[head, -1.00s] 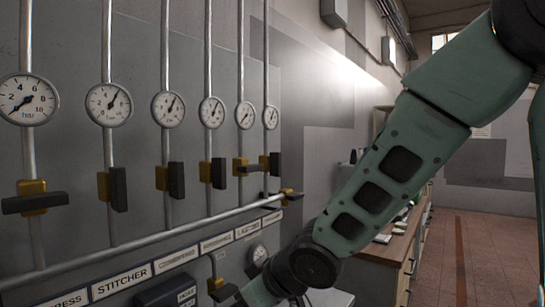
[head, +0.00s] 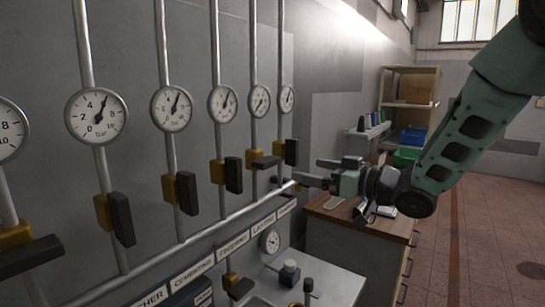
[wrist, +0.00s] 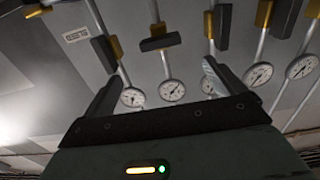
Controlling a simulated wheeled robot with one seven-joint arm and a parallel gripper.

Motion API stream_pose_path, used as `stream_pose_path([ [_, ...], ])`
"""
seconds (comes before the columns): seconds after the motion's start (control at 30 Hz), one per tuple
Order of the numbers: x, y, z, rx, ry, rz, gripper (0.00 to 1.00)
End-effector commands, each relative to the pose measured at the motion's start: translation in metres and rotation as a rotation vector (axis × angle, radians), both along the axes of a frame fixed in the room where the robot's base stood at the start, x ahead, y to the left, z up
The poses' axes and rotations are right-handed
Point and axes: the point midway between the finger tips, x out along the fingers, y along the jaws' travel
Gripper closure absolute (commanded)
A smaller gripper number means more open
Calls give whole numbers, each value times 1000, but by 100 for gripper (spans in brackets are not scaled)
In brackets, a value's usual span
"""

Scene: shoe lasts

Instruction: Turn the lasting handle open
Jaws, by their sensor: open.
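The lasting handle (head: 265,162) is a dark bar on a yellow valve body, on the fifth of the upright pipes, counting from the left in the head view. It lies crosswise to its pipe, and the lasting gauge (head: 260,99) above it reads low. My gripper (head: 312,173) is open and empty, to the right of the handle and apart from it. In the wrist view the picture is upside down; the handle (wrist: 160,43) shows ahead, between and beyond my open fingers (wrist: 162,72).
The neighbouring handle (head: 291,152) on the right hangs along its pipe, as does the one (head: 233,175) on the left. A sloping manifold pipe (head: 205,233) runs below the handles. A wooden-topped cabinet (head: 345,226) and a small grey table (head: 325,282) stand below.

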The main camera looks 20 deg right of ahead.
Motion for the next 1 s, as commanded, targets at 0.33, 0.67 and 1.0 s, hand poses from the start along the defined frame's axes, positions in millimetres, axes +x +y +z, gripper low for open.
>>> stream_pose_path([
  [0.33,59,45,3,1,3,4,5],
  [0.67,97,71,2,-1,1,0,5],
  [1.0,102,75,0,-1,2,-1,5],
])
